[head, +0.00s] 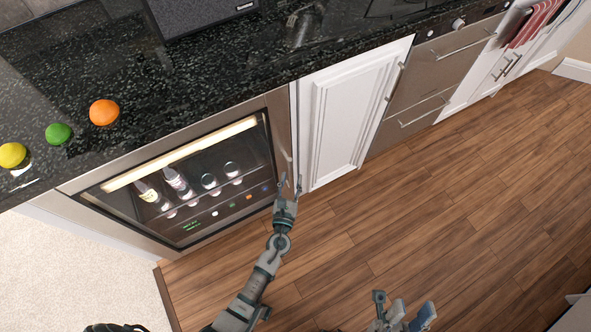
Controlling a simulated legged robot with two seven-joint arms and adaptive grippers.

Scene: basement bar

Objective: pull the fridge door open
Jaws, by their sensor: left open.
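The fridge (232,200) is built in under the counter, with a steel-framed glass door that looks shut. Lit bottles and cans show behind the glass. A thin vertical handle (284,140) seems to run along the door's right side. My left gripper (291,183) is open, its two fingers pointing up the picture at the lower right corner of the door. I cannot tell whether it touches the handle or the door. My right gripper (402,308) is low at the bottom edge, away from the fridge, partly cut off; its jaw state is unclear.
A dark speckled counter (230,65) runs above the fridge, with a lemon (12,155), a lime (59,134) and an orange (104,112). A white cabinet (345,120) stands right of the fridge. The wooden floor (430,210) in front is clear.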

